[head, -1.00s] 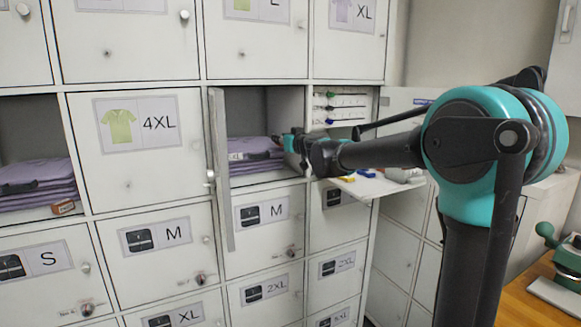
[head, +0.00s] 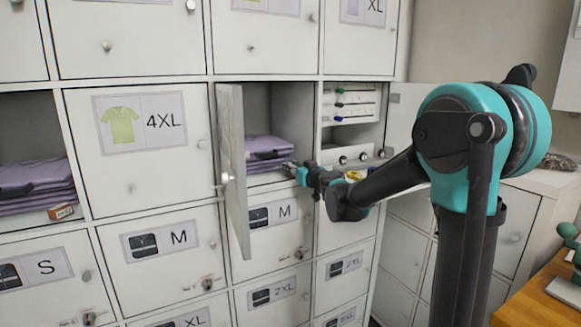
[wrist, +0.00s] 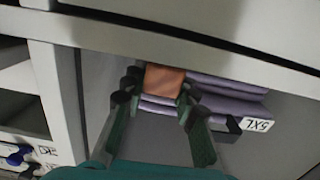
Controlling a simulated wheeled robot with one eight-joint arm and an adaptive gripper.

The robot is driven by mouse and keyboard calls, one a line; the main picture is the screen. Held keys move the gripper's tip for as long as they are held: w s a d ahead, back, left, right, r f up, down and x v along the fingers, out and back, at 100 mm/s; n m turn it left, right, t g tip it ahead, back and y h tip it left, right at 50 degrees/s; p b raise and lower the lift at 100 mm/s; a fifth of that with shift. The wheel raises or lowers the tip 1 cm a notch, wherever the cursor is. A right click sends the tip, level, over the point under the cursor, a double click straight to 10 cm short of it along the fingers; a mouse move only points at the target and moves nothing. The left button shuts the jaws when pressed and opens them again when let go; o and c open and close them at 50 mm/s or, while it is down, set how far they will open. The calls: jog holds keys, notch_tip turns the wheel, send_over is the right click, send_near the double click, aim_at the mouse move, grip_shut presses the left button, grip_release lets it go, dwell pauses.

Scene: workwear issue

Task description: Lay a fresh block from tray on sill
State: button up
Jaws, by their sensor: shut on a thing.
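My gripper (wrist: 155,100) is shut on an orange-brown block (wrist: 163,80), held between its fingertips in the wrist view. In the head view my gripper (head: 291,170) is at the front of the open middle compartment, at the right end of its sill (head: 262,179). Folded purple garments (head: 265,148) lie in that compartment; in the wrist view they show behind the block, with a 5XL tag (wrist: 256,124). I cannot tell whether the block touches the sill or garments. The tray cannot be made out clearly; my arm covers part of that area.
The compartment's door (head: 233,170) stands open on its left. To the right is a compartment with small drawers (head: 352,100) and a yellow item (head: 355,175). A left compartment holds purple garments (head: 35,180) and a labelled small box (head: 61,212) on its front edge.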

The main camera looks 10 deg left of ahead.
jog(key=shift+w+f, duration=0.2)
jog(key=shift+s+r, duration=0.1)
jog(key=o, duration=1)
jog(key=shift+c, duration=0.2)
